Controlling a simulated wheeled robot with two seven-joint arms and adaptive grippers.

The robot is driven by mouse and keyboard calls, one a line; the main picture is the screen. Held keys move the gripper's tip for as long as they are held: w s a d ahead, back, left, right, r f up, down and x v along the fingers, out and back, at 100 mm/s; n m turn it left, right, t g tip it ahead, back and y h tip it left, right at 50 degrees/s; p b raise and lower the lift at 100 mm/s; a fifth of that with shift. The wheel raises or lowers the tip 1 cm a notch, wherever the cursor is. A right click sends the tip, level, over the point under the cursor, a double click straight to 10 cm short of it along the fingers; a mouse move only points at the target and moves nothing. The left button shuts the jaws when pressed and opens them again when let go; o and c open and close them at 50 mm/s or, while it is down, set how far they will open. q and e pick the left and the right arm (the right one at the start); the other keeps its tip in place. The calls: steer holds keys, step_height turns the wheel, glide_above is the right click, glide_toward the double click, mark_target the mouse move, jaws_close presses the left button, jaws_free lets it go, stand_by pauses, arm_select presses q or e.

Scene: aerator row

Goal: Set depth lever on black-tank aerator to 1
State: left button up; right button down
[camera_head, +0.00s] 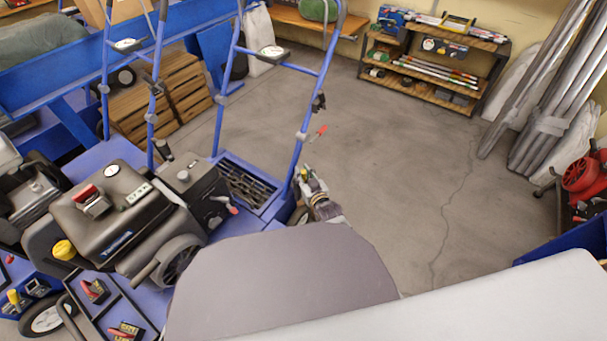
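The black-tank aerator has a black tank (110,215) with a yellow cap, a blue frame and a tall blue handle (320,75). A small lever with a red tip (319,132) stands out beside the right handle post. Another red-tipped lever (229,206) is at the engine's right side. I cannot tell which is the depth lever, and no setting numbers are readable. My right gripper (303,178) is close to the foot of the right handle post, below the red-tipped lever. Its fingers are small and I cannot tell whether they are open. My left gripper is not in view.
My grey arm hides the aerator's lower right side. Another machine (22,185) stands at the left. Wooden crates (165,92) are behind the handles. A shelf (425,90) stands at the back, metal pipes (560,95) at the right. The floor (400,170) between is clear.

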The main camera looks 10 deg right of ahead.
steer(key=c, duration=1.3)
jaws_free()
steer(key=shift+a, duration=0.1)
steer(key=v, duration=1.2)
steer(key=shift+s+f, duration=0.1)
steer(key=shift+s, duration=0.05)
